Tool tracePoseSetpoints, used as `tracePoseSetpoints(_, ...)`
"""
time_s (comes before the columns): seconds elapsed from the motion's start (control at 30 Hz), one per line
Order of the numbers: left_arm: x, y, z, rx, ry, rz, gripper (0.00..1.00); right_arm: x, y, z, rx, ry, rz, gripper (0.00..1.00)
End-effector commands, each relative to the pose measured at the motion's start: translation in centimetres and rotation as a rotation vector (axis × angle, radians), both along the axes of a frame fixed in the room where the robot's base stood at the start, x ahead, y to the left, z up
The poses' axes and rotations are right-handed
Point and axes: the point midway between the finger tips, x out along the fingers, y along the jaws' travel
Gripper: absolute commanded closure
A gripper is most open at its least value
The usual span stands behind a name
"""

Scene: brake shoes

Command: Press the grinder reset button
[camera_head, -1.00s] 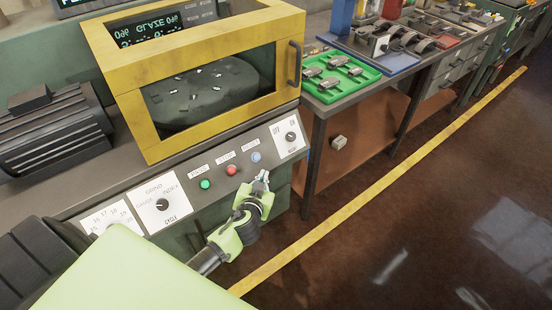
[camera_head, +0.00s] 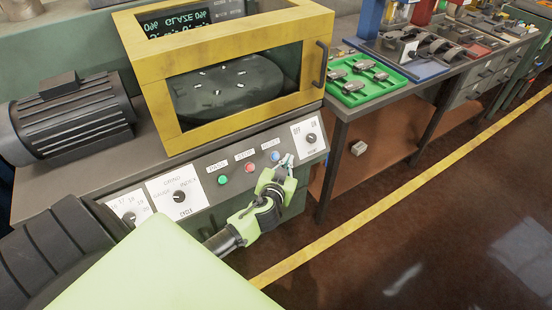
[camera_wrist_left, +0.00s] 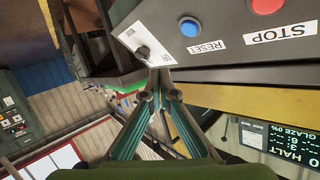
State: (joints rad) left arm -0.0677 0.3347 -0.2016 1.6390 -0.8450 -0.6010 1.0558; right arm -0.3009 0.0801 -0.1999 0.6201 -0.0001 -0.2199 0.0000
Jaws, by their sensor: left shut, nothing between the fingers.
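The grinder's blue reset button (camera_head: 275,156) sits on the grey front panel, at the right end of a row with a green button (camera_head: 223,180) and a red button (camera_head: 249,168). In the left wrist view the blue button (camera_wrist_left: 190,27) has a RESET label below it, beside the red STOP button (camera_wrist_left: 266,6). My left gripper (camera_head: 286,161) is shut and empty. Its tips (camera_wrist_left: 160,76) show just right of the blue button in the head view, close to the panel. I cannot tell whether they touch the panel; they do not cover the button. My right gripper is out of view.
An OFF/ON knob (camera_head: 311,138) is right of the buttons, and a cycle knob (camera_head: 179,196) is left. The yellow-framed hood (camera_head: 187,140) stands above the panel. A green tray (camera_head: 349,98) with metal parts lies on the bench at right. The floor in front is clear.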

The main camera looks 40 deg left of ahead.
Motion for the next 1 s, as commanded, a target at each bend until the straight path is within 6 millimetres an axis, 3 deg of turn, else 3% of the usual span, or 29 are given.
tracePoseSetpoints(0.4,1.7,4.0,-3.3,-0.001,-0.001,0.000,1.00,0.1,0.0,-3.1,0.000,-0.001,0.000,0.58)
tracePoseSetpoints(1.0,1.9,4.6,-3.5,-0.001,0.000,-0.001,1.00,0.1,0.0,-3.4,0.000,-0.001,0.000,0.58)
